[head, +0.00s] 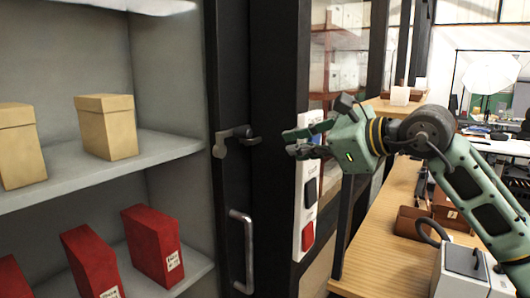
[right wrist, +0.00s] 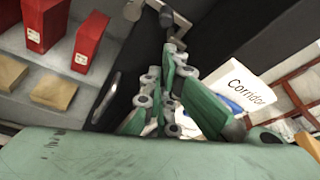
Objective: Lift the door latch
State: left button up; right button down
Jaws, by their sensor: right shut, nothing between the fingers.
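The door latch (head: 236,137) is a small grey metal lever on the dark upright edge of the shelf cabinet. It points left, with its end bent down. My right gripper (head: 290,142) is to the right of the latch, at about its height, shut and empty. A visible gap separates its fingertips from the latch in the head view. In the right wrist view the latch (right wrist: 158,10) is at the top, just beyond the fingertips of the shut gripper (right wrist: 172,48). My left gripper is in neither view.
A grey bar handle (head: 243,250) is below the latch. Tan boxes (head: 106,127) and red boxes (head: 152,243) stand on the left shelves. The wrist view shows a "Corridor" sign (right wrist: 238,88).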

jog(key=shift+w, duration=0.15)
jog(key=shift+p+x, duration=1.95)
jog(key=shift+x, duration=3.1)
jog(key=shift+d, duration=0.1)
